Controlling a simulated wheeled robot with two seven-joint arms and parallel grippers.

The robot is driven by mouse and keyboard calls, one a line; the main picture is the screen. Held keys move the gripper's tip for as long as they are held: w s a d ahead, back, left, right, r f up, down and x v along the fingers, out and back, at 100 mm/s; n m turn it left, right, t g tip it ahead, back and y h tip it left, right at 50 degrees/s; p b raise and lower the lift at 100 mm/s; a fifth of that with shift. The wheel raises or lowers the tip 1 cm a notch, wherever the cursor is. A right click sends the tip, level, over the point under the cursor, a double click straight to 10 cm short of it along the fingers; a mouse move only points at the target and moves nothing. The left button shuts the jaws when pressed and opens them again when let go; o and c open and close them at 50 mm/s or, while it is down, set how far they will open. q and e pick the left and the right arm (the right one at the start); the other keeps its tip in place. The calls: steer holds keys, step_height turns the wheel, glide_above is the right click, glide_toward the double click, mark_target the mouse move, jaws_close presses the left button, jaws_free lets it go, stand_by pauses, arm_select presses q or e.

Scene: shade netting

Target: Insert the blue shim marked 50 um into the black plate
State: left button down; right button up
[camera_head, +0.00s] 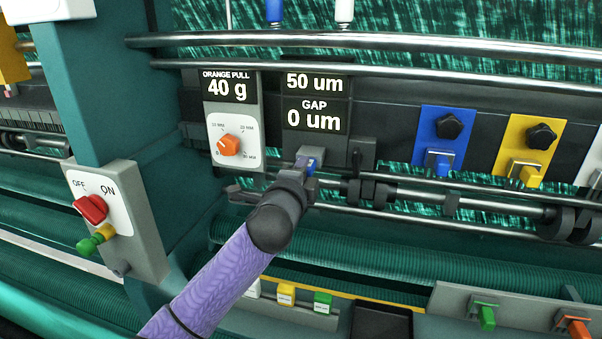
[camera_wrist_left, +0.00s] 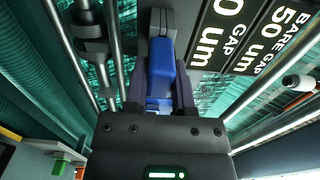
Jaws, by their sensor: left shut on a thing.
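The blue shim (camera_head: 311,163) is in my left gripper (camera_head: 306,172), right in front of the dark plate (camera_head: 336,150) below the "50 um" and "GAP 0 um" displays. In the left wrist view the blue shim (camera_wrist_left: 160,62) lies between the two fingers of my left gripper (camera_wrist_left: 161,85), its far end against a grey block. My left gripper is shut on it. The marking on the shim cannot be read, and my fingers hide part of it in the head view. How deep it sits in the plate cannot be told. My right gripper is not in view.
A panel with an orange knob (camera_head: 230,145) stands just left. Metal rods (camera_head: 450,200) run below. Blue (camera_head: 443,140) and yellow (camera_head: 529,147) plates with black knobs are to the right. Yellow (camera_head: 286,294) and green (camera_head: 323,302) pieces sit in a rack below; a red switch (camera_head: 91,207) is left.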

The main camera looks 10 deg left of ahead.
arm_select(q)
steer(key=shift+c, duration=1.9)
jaws_free()
steer(key=shift+w, duration=0.1)
steer(key=s+b, duration=0.1)
steer(key=s, duration=0.9)
steer(key=shift+a, duration=0.15)
steer(key=shift+f, duration=0.1)
